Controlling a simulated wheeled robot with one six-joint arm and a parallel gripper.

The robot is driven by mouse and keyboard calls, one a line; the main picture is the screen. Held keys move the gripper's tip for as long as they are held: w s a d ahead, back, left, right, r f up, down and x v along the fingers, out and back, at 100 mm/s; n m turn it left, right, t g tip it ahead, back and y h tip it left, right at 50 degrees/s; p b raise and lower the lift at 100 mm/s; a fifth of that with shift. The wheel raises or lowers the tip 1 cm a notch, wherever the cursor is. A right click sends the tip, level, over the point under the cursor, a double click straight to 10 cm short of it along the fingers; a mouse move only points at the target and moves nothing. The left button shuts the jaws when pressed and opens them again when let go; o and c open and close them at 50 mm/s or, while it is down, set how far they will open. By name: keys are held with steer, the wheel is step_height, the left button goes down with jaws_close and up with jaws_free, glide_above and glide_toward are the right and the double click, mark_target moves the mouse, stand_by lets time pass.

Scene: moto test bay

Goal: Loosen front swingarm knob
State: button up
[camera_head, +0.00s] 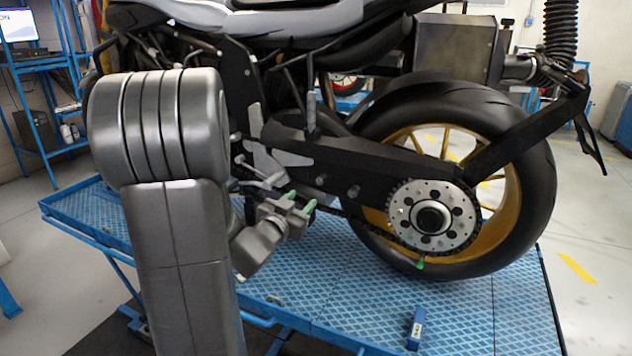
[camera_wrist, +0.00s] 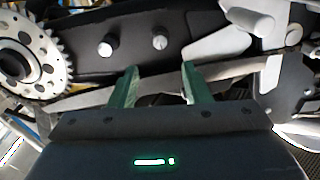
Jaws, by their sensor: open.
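The black swingarm (camera_head: 375,165) carries two silver knobs. The front knob (camera_head: 319,181) is the one farther from the sprocket; in the wrist view (camera_wrist: 159,42) it appears above the gap between my fingertips. The rear knob (camera_head: 353,191) also shows in the wrist view (camera_wrist: 105,49), left of the fingers. My gripper (camera_head: 302,201) has green fingers and is open and empty, below and left of the front knob in the head view. In the wrist view (camera_wrist: 160,66) the fingertips are apart from the knob, with nothing between them.
The rear sprocket (camera_head: 433,216) and chain sit beside the rear wheel (camera_head: 525,150). Footpeg parts (camera_head: 275,160) are close above my gripper. The motorcycle stands on a blue lift table (camera_head: 340,290). A small blue object (camera_head: 416,328) lies near its front edge.

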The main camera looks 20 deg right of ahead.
mark_target(319, 182)
steer(key=p+x, duration=0.2)
steer(key=x, duration=1)
steer(key=shift+w+d, duration=0.15)
jaws_close()
